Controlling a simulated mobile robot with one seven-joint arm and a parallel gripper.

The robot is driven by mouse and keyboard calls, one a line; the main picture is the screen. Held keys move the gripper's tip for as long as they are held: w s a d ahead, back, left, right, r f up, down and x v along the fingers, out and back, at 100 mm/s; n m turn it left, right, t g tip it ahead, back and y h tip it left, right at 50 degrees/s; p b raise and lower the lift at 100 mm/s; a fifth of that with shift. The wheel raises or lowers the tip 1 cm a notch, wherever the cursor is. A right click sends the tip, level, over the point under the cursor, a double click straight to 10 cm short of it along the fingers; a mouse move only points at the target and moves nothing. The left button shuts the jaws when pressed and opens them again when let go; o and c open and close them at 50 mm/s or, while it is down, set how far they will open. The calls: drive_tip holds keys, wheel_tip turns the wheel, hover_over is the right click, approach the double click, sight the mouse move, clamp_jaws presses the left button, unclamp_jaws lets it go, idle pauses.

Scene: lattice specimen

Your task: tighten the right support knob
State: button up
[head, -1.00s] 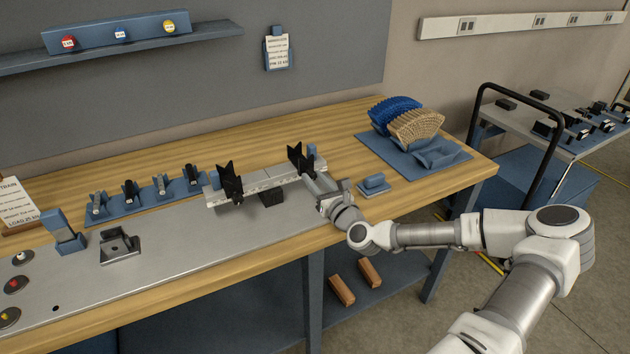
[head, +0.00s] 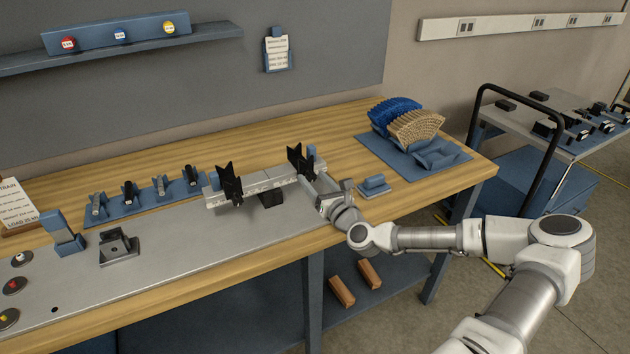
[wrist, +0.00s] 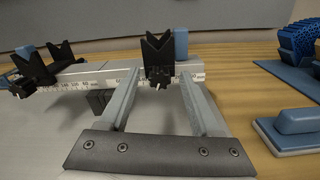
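The right support (head: 299,160) is a black V-shaped block on the right part of a pale graduated rail (head: 266,179). It also shows in the wrist view (wrist: 158,55). Its knob (wrist: 160,84) is a small dark piece low on its front face. My gripper (wrist: 159,78) points at this front face, with one finger on each side of the knob. The fingers are apart, and I see no clear contact with the knob. In the head view my gripper (head: 316,184) is just in front of the right support, and the knob cannot be made out.
A matching left support (head: 230,184) stands on the rail's other end. A dark block (head: 271,198) is below the rail's middle. A blue block on a pad (head: 374,184) lies right of my gripper. Blue and tan fan-shaped pieces (head: 417,126) stand at the back right.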

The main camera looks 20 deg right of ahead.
drive_tip(key=s, duration=1.7)
drive_tip(key=shift+s+d, duration=0.2)
drive_tip(key=shift+d, duration=0.15)
drive_tip(key=shift+o, duration=0.2)
